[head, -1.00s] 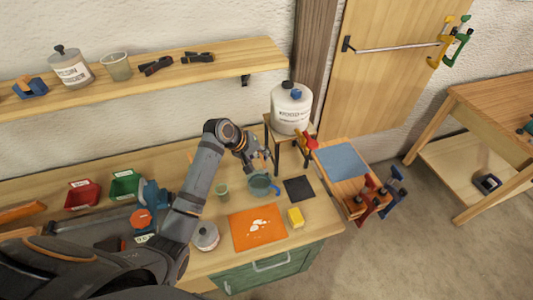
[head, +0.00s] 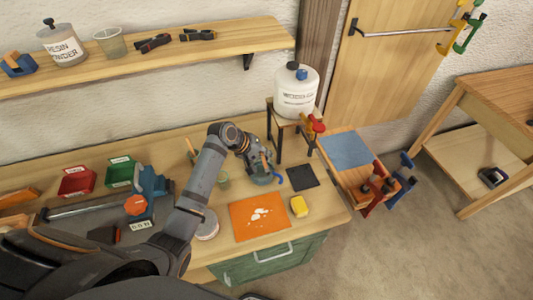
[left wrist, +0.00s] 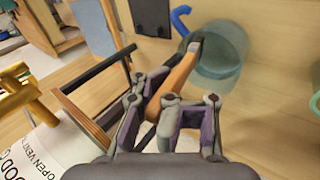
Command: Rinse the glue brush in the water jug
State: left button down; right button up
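The water jug (left wrist: 222,58) is a translucent teal vessel with a blue handle, at the upper right of the left wrist view. In the head view the jug (head: 264,181) stands on the bench, partly hidden by my left gripper (head: 262,168). In the left wrist view my left gripper (left wrist: 180,108) is shut on the glue brush (left wrist: 176,74), which has an orange-brown handle and a dark end. The brush's far end overlaps the jug's rim near the handle. I cannot tell whether it touches water. My right gripper is not in view.
A small greenish cup (head: 223,181) stands left of the jug. A white container (head: 296,92) stands on a raised stand behind.

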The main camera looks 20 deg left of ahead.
pick_arm(q)
notch_tip(320, 180, down, 3)
jog(key=shift+d+r+b, duration=0.1)
jog(key=shift+r+b, duration=0.1)
jog(key=shift+b, duration=0.15)
jog(key=shift+f, duration=0.25)
dwell(0.6)
jog(key=shift+r, duration=0.1)
dwell(0.4)
notch_tip(320, 180, up, 5)
jog(key=p, duration=0.6)
jog(key=shift+r, duration=0.15)
notch_tip(320, 180, up, 2)
jog(key=shift+r, duration=0.1)
notch_tip(320, 180, up, 2)
jog(key=shift+r, duration=0.1)
dwell(0.5)
